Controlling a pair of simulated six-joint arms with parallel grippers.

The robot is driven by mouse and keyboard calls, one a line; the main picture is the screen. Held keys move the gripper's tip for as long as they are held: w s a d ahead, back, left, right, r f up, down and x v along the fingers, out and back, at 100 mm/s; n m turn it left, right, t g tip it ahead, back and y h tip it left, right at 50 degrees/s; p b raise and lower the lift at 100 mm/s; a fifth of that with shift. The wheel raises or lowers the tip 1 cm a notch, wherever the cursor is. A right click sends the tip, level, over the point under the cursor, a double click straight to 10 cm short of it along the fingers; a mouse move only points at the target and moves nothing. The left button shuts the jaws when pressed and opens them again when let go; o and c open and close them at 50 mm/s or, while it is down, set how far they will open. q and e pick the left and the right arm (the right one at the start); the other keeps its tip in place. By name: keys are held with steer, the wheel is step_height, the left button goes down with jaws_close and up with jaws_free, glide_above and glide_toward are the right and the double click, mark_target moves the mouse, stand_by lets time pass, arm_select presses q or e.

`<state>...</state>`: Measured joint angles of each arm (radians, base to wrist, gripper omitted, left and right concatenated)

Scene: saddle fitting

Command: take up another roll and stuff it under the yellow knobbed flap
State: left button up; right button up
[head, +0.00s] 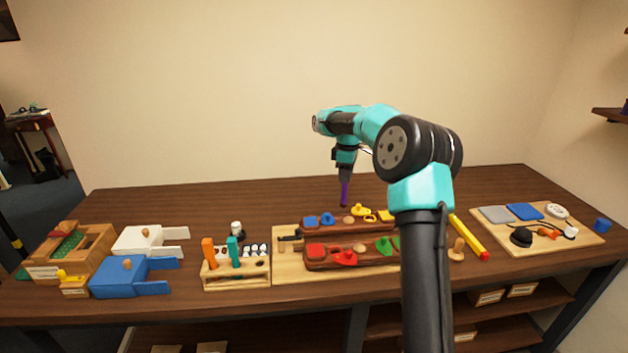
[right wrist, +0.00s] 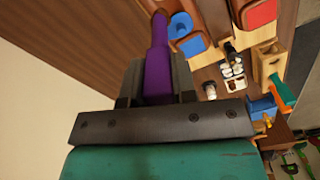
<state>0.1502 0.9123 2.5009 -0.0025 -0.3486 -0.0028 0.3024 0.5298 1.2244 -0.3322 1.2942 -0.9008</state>
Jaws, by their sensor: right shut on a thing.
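My right gripper (head: 345,168) is shut on a slim purple tool (head: 344,191) that points down above the back of the brown saddle block (head: 337,227). In the right wrist view the purple tool (right wrist: 158,65) is between the fingers (right wrist: 155,90). The yellow knobbed flap (head: 361,210) is on the back row of the block, below and right of the tool's tip, apart from it. Small white rolls (head: 255,249) stand in the wooden rack (head: 236,279) left of the block; they also show in the right wrist view (right wrist: 232,70). My left gripper is not in view.
The block's front row carries red (head: 344,258) and green (head: 384,245) knobbed flaps. Orange (head: 208,252) and teal (head: 233,251) handles stand in the rack. A yellow bar (head: 468,236) and a board (head: 560,241) lie right. The back table is clear.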

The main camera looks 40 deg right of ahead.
steer(key=s+d+r+m, duration=0.1)
steer(key=s+d, duration=0.4)
steer(key=d, duration=0.2)
steer(key=shift+s+d, duration=0.25)
steer(key=shift+d, duration=0.15)
steer(key=shift+f, duration=4.3)
stand_by(0.3)
steer(key=shift+r, duration=0.1)
step_height(320, 180, up, 8)
stand_by(1.3)
steer(key=shift+a, duration=0.1)
